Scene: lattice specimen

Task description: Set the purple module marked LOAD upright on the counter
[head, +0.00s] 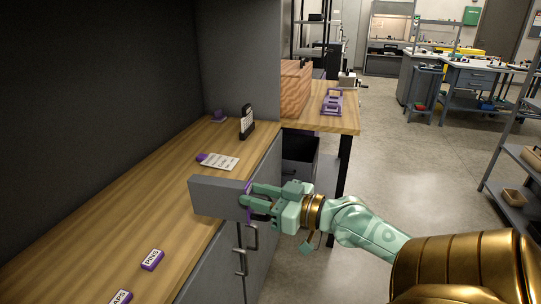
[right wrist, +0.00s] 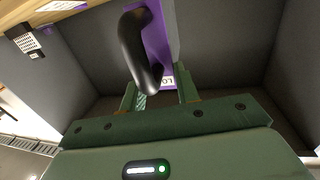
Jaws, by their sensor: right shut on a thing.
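The module shows in the head view as a long grey box (head: 215,197) with a purple end (head: 248,203) facing my right gripper. It lies lengthwise over the front edge of the wooden counter (head: 130,222); I cannot tell whether it touches it. My right gripper (head: 246,200) is shut on the module at its purple end. In the right wrist view the purple face (right wrist: 158,38) carries a black handle (right wrist: 140,52) and a white label, partly hidden, reading "LO". The fingers (right wrist: 160,95) stand by that label. My left gripper is not in view.
On the counter are a white card (head: 219,162), a dark upright stand (head: 246,122), and a purple-edged PINS label block (head: 152,259), with another block at the bottom edge. Cabinet handles (head: 251,237) stick out below. A side table (head: 349,121) holds a wooden box (head: 295,86).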

